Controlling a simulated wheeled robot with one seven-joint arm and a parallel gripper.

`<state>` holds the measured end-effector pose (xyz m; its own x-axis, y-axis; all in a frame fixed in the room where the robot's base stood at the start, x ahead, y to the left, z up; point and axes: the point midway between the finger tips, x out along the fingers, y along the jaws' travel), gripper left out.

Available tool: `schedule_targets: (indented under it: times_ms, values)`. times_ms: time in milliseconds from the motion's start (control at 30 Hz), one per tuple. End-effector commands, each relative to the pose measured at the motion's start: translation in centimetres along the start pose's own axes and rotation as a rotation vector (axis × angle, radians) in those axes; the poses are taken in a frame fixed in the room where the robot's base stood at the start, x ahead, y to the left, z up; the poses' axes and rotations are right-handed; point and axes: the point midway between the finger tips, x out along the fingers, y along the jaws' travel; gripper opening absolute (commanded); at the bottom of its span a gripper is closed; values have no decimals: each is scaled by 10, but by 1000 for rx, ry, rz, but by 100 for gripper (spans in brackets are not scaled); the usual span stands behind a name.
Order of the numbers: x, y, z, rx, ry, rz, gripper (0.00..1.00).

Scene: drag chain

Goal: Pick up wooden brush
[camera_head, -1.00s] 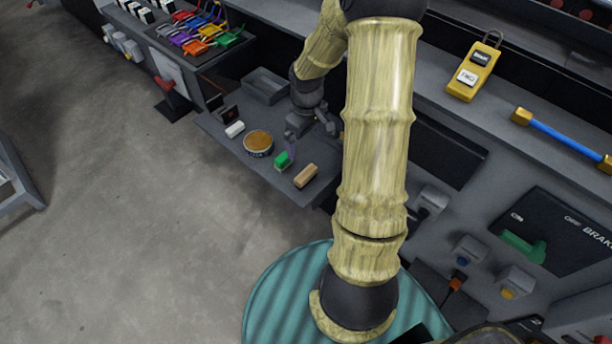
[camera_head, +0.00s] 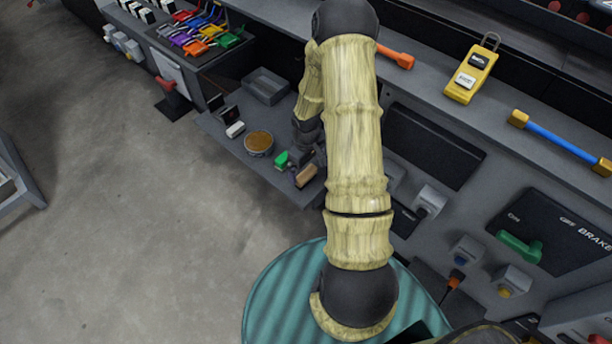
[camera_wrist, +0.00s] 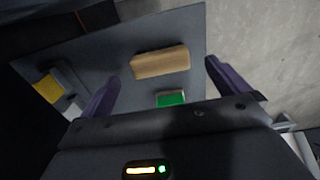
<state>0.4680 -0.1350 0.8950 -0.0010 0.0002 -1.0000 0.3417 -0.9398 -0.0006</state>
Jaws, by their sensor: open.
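The wooden brush is a tan block (camera_head: 306,175) near the front edge of the low grey shelf in the head view. In the wrist view the wooden brush (camera_wrist: 160,62) lies crosswise, ahead of and between the two purple fingers. My gripper (camera_wrist: 160,82) is open and empty, with nothing between its fingertips touching the brush as far as I can see. In the head view my gripper (camera_head: 297,157) is close to the brush and partly hidden by my arm.
A green block (camera_head: 282,160) sits beside the brush, and it also shows in the wrist view (camera_wrist: 170,99). A round brown-topped tin (camera_head: 259,142), a white block (camera_head: 235,130) and an empty grey tray (camera_head: 266,86) share the shelf (camera_head: 225,148).

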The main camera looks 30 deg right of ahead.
Motion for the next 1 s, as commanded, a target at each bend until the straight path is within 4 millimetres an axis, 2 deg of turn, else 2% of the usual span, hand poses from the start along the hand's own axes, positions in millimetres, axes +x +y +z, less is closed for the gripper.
schedule_targets:
  times_ms: [333, 733, 1000]
  values:
    - [3, 0, 0, 0, -1, -1, 100]
    - [45, 1, -3, 1, -2, -1, 100]
    - [52, 1, -4, 0, 1, 1, 100]
